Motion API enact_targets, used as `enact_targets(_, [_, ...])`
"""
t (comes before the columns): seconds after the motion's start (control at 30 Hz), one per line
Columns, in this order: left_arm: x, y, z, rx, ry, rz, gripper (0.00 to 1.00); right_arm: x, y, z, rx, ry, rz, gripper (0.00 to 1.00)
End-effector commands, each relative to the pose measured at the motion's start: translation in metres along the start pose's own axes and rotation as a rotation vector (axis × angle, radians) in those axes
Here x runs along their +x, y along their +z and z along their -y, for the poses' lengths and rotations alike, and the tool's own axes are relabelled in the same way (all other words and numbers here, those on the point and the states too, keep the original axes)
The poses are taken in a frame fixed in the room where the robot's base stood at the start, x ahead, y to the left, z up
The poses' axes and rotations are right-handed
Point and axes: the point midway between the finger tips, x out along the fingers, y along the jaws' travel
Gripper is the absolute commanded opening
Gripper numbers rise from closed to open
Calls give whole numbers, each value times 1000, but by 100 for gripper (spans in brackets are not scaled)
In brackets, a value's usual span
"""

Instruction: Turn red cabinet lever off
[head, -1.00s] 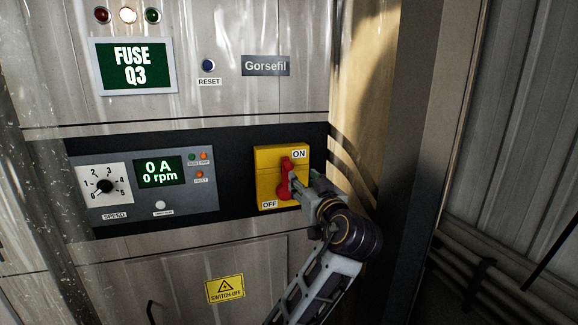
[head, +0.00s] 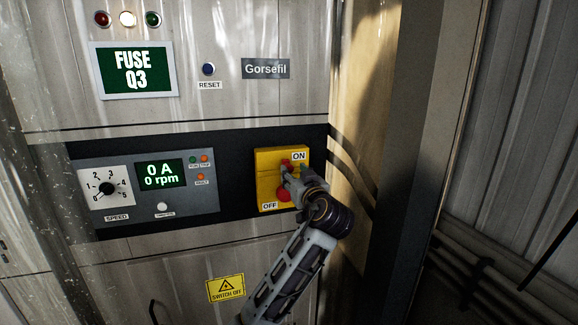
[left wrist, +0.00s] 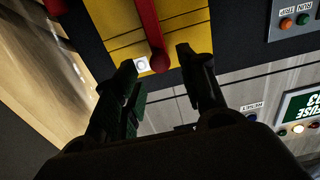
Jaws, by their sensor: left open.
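The red lever (head: 284,193) is on a yellow switch box (head: 266,180) marked ON at upper right and OFF at lower left. It points up toward ON; my gripper hides its middle in the head view. My left gripper (head: 293,172) is in front of the lever's upper part. In the left wrist view, turned upside down, the lever (left wrist: 150,32) ends beside the white ON label. My open left gripper (left wrist: 156,60) has one finger on each side of the lever's end, with gaps showing. Contact is not visible. My right gripper is out of view.
Left of the switch box is a grey panel (head: 142,208) with a speed dial and a display reading 0 A, 0 rpm. A FUSE Q3 screen (head: 134,70) and reset button (head: 208,69) are above. A yellow SWITCH OFF sign (head: 226,288) is below.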

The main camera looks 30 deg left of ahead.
Motion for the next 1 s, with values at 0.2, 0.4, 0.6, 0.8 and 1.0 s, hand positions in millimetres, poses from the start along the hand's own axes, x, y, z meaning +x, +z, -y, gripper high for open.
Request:
enact_targets(0.2, [30, -3, 1, 1, -3, -2, 42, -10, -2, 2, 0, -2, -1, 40])
enact_targets(0.4, [50, -2, 1, 1, -2, -1, 42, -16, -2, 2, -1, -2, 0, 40])
enact_targets(0.6, [58, -1, 0, -1, 0, -1, 42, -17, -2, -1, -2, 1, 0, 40])
enact_targets(0.8, [59, 0, 0, -1, 0, -1, 42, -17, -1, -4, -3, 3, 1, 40])
enact_targets(1.0, [59, 0, 0, -1, 0, -1, 28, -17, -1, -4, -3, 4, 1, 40])
